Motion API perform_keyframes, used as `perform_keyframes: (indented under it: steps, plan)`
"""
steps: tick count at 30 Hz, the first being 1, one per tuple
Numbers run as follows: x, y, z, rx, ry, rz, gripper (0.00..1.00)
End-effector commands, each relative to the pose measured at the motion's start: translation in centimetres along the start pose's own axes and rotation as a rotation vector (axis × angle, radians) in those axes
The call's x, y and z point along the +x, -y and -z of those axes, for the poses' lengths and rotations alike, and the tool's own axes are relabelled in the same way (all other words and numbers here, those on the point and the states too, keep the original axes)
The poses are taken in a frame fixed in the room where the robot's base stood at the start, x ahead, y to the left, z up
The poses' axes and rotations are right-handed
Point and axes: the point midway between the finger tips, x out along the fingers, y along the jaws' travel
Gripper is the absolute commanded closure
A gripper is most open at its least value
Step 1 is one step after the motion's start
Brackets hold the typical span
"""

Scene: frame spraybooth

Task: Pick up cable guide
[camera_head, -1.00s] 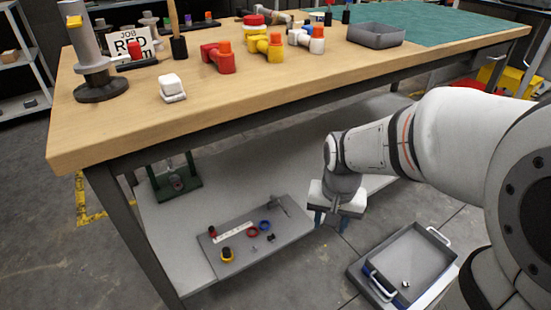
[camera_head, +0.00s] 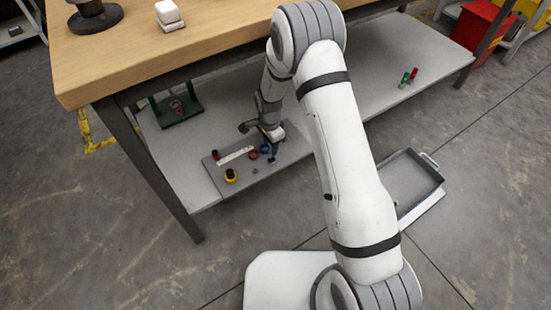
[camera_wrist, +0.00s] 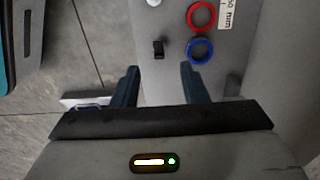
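A small black part (camera_wrist: 158,48), which looks like the cable guide, lies on the grey board (camera_wrist: 174,20) on the lower shelf. In the wrist view it sits just beyond my gripper (camera_wrist: 160,78), roughly in line with the gap between the fingers. My gripper is open and empty, its two dark blue fingers apart and not touching the part. In the head view my gripper (camera_head: 273,151) hangs over the right end of the board. The arm and gripper hide that end, and I cannot make out the small black part there.
A red ring (camera_wrist: 201,15) and a blue ring (camera_wrist: 200,50) lie close to the part. A white scale strip (camera_head: 236,155) and a yellow-black knob (camera_head: 231,175) are farther left. The wooden tabletop (camera_head: 150,55) overhangs the shelf. A grey tray (camera_head: 412,185) stands at right.

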Motion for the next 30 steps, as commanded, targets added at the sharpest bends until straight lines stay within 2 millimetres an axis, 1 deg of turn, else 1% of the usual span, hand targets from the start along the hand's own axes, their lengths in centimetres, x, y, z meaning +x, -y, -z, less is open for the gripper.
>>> perform_keyframes:
  steps: [1, 3, 8, 16, 18, 24, 26, 30]
  plan:
    - [1.0, -0.1, -0.1, 0.001, 0.001, -0.003, 0.60]
    - [1.8, -0.1, -0.1, 0.000, 0.000, -0.002, 0.60]
    - [3.0, -0.1, -0.1, -0.001, 0.000, -0.002, 0.60]
    - [7.0, -0.1, -0.1, -0.002, 0.000, -0.002, 0.60]
    - [7.4, 0.0, -0.1, -0.003, 0.000, -0.001, 0.60]
    - [7.3, 0.0, -0.1, -0.003, 0.000, -0.001, 0.60]
    - [7.3, 0.0, -0.1, -0.003, 0.000, -0.001, 0.64]
    - [7.3, 0.0, -0.1, -0.004, 0.000, -0.001, 0.76]
